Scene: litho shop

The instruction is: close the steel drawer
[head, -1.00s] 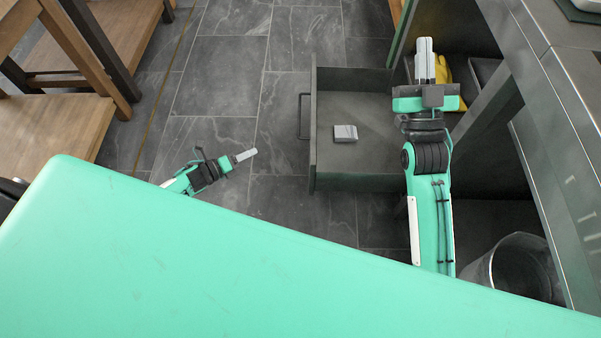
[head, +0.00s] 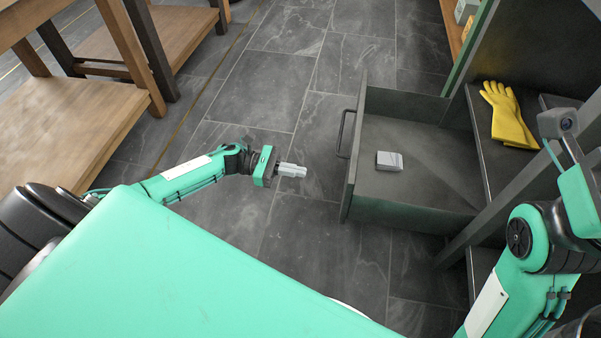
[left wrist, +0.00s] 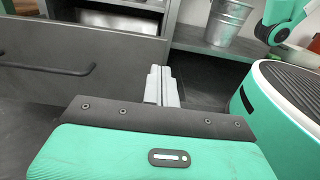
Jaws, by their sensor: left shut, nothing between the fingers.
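The steel drawer (head: 349,180) is a dark grey box, pulled well out of the cabinet on the right. Its front faces left and carries a bar handle (head: 344,134). A small grey box (head: 390,161) lies inside it. My left gripper (head: 292,170) is shut and empty, left of the drawer front and apart from it. In the left wrist view the drawer front (left wrist: 110,52) and handle (left wrist: 48,69) are at left, with the left gripper's fingers (left wrist: 161,86) at centre. My right arm is at the right edge of the head view; its fingers do not show.
Yellow gloves (head: 507,113) lie in the cabinet bay behind the drawer. A metal bucket (left wrist: 227,20) stands on a low shelf in the left wrist view. Wooden tables (head: 80,125) are at left. The tiled floor (head: 262,90) between tables and drawer is clear.

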